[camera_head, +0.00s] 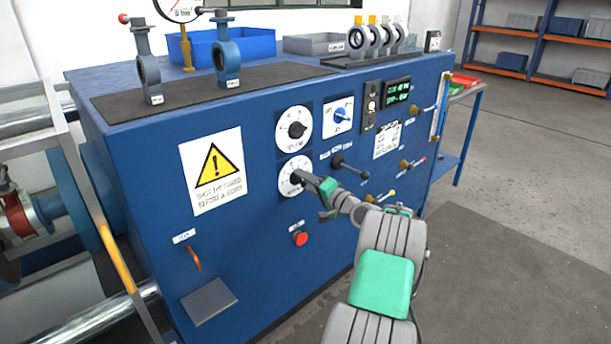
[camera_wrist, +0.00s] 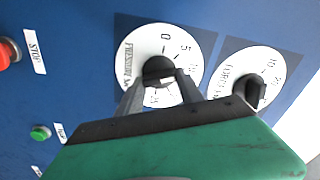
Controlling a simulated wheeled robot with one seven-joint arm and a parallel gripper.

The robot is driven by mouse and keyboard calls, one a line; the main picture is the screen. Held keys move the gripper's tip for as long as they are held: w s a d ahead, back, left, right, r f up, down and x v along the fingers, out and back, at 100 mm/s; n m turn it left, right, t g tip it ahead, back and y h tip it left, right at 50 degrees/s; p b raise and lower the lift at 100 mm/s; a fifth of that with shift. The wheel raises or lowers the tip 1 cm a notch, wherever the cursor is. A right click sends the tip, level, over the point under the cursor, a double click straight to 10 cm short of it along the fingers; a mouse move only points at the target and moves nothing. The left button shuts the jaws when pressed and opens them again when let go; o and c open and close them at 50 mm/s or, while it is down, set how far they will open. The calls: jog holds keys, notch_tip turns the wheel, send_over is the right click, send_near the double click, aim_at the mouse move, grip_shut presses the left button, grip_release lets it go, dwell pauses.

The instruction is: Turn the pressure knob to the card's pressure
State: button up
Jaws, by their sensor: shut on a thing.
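The pressure knob (camera_wrist: 158,67) is black and sits at the middle of a round white dial marked 0, 5 and higher numbers. The same white dial (camera_head: 285,183) is the lower of two on the blue panel in the head view. My gripper (camera_wrist: 160,80) is shut on the knob, one finger on each side of it. In the head view my gripper (camera_head: 300,178) reaches the dial from the right and hides part of it. The knob's pointer is too hidden to read. A white printed card (camera_head: 387,141) is on the panel at the right; its text is too small to read.
A second black knob on a white dial (camera_head: 293,130) is just above, also close beside my gripper in the wrist view (camera_wrist: 246,84). A black-handled lever (camera_head: 350,167) is to the right. A red stop button (camera_head: 300,238) is below. A display (camera_head: 397,92) is lit green.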

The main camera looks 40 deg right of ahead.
jog(key=shift+m, duration=0.5)
jog(key=o, duration=1.4)
jog(key=shift+s+p, duration=0.1)
jog(key=shift+p, duration=0.2)
jog(key=s, duration=0.7)
jog(key=shift+s+d+p, duration=0.1)
jog(key=shift+s+p, duration=0.2)
jog(key=shift+p, duration=0.05)
